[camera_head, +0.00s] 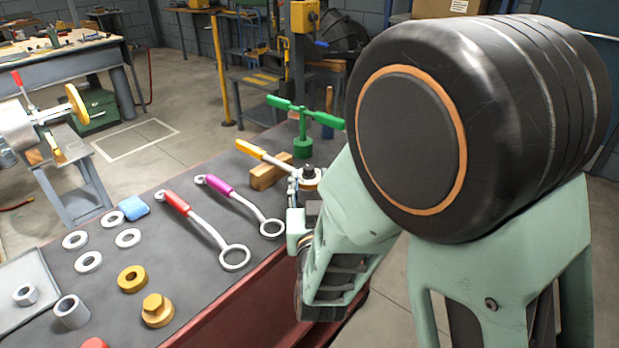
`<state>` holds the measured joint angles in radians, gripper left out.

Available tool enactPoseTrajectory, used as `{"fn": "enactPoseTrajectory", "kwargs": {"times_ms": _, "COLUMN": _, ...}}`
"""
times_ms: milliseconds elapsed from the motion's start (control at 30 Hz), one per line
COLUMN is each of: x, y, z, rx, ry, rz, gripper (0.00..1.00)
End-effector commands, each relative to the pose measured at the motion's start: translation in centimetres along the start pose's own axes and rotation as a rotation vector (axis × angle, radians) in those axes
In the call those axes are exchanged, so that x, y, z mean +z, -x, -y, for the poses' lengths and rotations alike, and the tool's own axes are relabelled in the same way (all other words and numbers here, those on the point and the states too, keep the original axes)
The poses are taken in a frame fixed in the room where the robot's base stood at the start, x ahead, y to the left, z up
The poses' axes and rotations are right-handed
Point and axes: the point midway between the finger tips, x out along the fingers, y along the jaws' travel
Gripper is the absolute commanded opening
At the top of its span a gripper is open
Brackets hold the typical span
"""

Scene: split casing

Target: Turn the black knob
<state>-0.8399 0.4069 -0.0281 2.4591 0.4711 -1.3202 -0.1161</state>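A small black knob (308,170) stands on a round tan and metal piece near the far right part of the workbench. My arm fills the right side of the view, and its wrist comes down in front of the bench edge. My gripper (294,190) is small in the view, right beside the knob on its near left side. The arm hides part of the gripper, so I cannot tell whether its fingers touch the knob or how far apart they are.
A yellow-handled tool (262,158) and a wooden block (268,174) lie just left of the knob. A green T-handle (302,125) stands behind it. Red-handled (206,228) and purple-handled (241,203) ring wrenches lie on the dark bench top (180,259). Several washers lie farther left.

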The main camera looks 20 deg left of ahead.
Motion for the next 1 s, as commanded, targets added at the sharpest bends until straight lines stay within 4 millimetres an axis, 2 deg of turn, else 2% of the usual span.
{"fn": "enactPoseTrajectory", "kwargs": {"times_ms": 100, "x": -0.3, "y": -2.0, "z": 0.0, "rx": 0.001, "ry": 0.002, "rz": 0.003, "gripper": 0.36}}
{"fn": "enactPoseTrajectory", "kwargs": {"times_ms": 233, "x": -0.2, "y": -3.4, "z": 0.0, "rx": 0.001, "ry": 0.002, "rz": 0.002, "gripper": 0.36}}
{"fn": "enactPoseTrajectory", "kwargs": {"times_ms": 633, "x": -0.1, "y": -4.1, "z": 0.0, "rx": 0.0, "ry": 0.001, "rz": 0.002, "gripper": 0.36}}
{"fn": "enactPoseTrajectory", "kwargs": {"times_ms": 967, "x": -0.1, "y": -4.0, "z": 0.0, "rx": 0.0, "ry": 0.001, "rz": 0.002, "gripper": 0.0}}
{"fn": "enactPoseTrajectory", "kwargs": {"times_ms": 1000, "x": -0.1, "y": -4.0, "z": 0.0, "rx": 0.0, "ry": 0.001, "rz": 0.002, "gripper": 0.0}}
